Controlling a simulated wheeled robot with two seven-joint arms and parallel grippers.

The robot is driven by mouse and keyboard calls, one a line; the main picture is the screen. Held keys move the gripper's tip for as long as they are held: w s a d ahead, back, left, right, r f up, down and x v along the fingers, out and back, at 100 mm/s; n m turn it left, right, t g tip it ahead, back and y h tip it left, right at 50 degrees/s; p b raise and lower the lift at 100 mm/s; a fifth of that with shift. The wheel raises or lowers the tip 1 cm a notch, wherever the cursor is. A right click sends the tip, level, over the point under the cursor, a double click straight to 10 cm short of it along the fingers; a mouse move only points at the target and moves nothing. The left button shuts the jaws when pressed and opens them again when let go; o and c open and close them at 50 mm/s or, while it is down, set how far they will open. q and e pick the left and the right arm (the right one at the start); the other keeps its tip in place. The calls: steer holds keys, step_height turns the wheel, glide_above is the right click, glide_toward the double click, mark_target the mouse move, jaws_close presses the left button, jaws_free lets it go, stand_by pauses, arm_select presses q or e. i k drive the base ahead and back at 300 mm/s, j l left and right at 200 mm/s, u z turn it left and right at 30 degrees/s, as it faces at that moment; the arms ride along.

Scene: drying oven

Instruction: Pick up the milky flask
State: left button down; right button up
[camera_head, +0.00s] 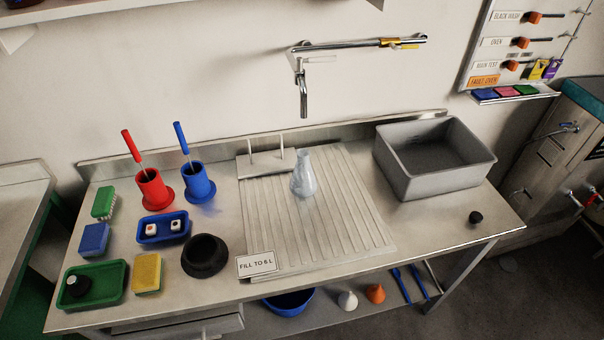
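The milky flask (303,176) is a small pale, bluish-white vessel with a narrow neck and a wider base. It stands upright on the grooved draining board (345,215) near the middle of the counter. Nothing covers it from this view. Neither of my grippers shows in the head view.
A grey basin (432,158) stands to the right of the flask. Left are red (153,190) and blue (198,183) brush holders, a black bowl (205,256), trays and sponges. A two-post rack (266,163) is close behind-left. A faucet (303,90) hangs above.

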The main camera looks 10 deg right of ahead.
mark_target(303, 183)
steer(key=k+j+z, duration=0.1)
steer(key=j+z, duration=0.25)
steer(key=k+j+z, duration=0.1)
steer(key=z, duration=0.25)
steer(key=k+j+z, duration=0.2)
steer(key=z, duration=0.15)
